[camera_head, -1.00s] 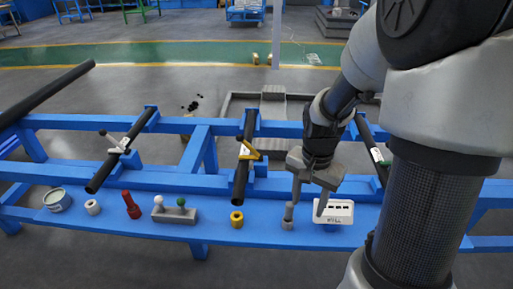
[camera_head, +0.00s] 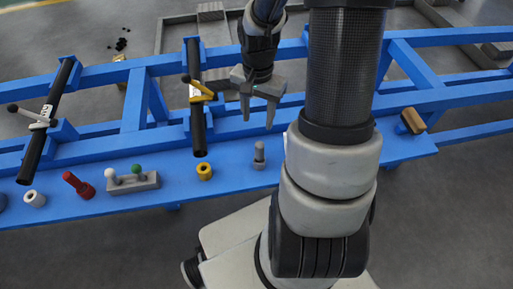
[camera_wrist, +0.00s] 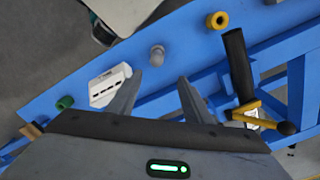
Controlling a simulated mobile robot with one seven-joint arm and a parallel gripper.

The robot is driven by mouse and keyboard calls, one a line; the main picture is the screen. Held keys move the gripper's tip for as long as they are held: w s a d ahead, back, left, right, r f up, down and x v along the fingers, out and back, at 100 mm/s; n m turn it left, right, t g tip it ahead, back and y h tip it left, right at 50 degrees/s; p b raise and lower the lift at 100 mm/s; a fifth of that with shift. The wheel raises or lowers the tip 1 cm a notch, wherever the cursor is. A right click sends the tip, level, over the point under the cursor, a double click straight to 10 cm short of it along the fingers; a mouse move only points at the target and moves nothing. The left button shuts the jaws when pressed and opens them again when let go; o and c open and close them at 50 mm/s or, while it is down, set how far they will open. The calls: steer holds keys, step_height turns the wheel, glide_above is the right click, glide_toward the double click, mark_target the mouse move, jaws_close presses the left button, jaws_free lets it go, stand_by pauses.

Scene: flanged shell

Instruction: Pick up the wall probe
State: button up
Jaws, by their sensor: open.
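A small grey piece with a rounded knob (camera_head: 259,155) stands upright on the blue bench shelf in the head view; it also shows in the wrist view (camera_wrist: 157,55). A white box with dark markings (camera_wrist: 110,85) lies beside it in the wrist view; my arm hides it in the head view. I take the grey piece as the wall probe, but cannot be sure. My gripper (camera_head: 258,124) is open and empty, pointing down, its tips beyond the grey piece in the head view. In the wrist view the grey piece lies just past the gap between the fingertips (camera_wrist: 158,80).
A yellow ring (camera_head: 205,171) sits left of the grey piece, near a black tube (camera_head: 195,100) with a yellow clamp. A grey stand with white and green balls (camera_head: 132,181) and a red piece (camera_head: 78,185) are further left. A brown block (camera_head: 410,122) is at right.

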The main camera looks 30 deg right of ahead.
mark_target(259, 144)
step_height(259, 144, down, 10)
steer(key=b, duration=0.2)
steer(key=shift+s+b, duration=0.15)
steer(key=shift+b, duration=0.2)
steer(key=f, duration=0.1)
steer(key=f+b, duration=0.1)
steer(key=f, duration=0.1)
steer(key=s+f+b, duration=0.1)
steer(key=f, duration=0.1)
steer(key=shift+f, duration=0.1)
steer(key=shift+w, duration=0.1)
steer(key=c, duration=1.2)
steer(key=shift+o, duration=0.2)
